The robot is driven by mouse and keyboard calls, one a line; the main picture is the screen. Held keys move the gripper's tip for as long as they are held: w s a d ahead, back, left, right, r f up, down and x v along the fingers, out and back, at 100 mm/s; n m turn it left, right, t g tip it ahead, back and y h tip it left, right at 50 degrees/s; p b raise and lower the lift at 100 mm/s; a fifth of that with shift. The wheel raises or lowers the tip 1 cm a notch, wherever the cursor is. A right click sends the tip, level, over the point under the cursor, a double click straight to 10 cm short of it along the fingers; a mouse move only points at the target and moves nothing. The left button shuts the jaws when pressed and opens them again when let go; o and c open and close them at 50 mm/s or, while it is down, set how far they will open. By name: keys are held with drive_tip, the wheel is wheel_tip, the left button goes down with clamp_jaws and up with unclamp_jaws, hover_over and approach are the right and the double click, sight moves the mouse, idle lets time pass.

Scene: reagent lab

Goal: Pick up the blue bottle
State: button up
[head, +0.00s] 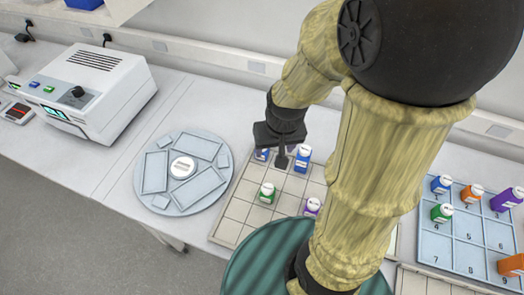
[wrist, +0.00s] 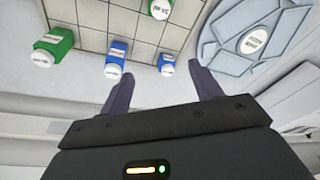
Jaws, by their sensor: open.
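Two blue bottles with white caps stand on the gridded tray (head: 232,207). The left one (head: 262,155) is partly hidden by my gripper (head: 282,160); the right one (head: 302,159) shows beside it. In the wrist view, the larger blue bottle (wrist: 117,54) is just beyond the left fingertip. The other blue bottle (wrist: 167,62) appears in the gap between the fingertips of my gripper (wrist: 161,72), farther off. My gripper is open and empty. A third blue bottle (head: 440,184) sits in the numbered rack at the right.
A green bottle (head: 267,192) and a purple bottle (head: 312,206) share the tray. Another green bottle (wrist: 54,44) stands at the wrist view's left. A round grey tray (head: 150,190) lies left, near a white machine (head: 95,95). The numbered rack (head: 430,250) holds several bottles.

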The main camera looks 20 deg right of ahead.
drive_tip(key=w+a+f+m+g+h+p, duration=0.1)
drive_tip(key=w+m+p, duration=0.5)
drive_tip(key=w, duration=0.5)
drive_tip(key=shift+w+p, duration=0.2)
drive_tip(key=shift+p, duration=0.8)
drive_tip(key=f, duration=0.4)
drive_tip(key=w+f, duration=0.1)
drive_tip(key=f, duration=0.3)
drive_tip(key=d+f+b, duration=0.1)
drive_tip(key=f, duration=0.3)
drive_tip(key=shift+w, duration=0.25)
drive_tip(key=shift+a, duration=0.1)
drive_tip(key=shift+w+d+f, duration=0.1)
drive_tip(key=shift+d+f, duration=0.05)
drive_tip(key=shift+f, duration=1.2)
drive_tip(key=shift+w+d+f, duration=0.1)
drive_tip(key=shift+f, duration=1.2)
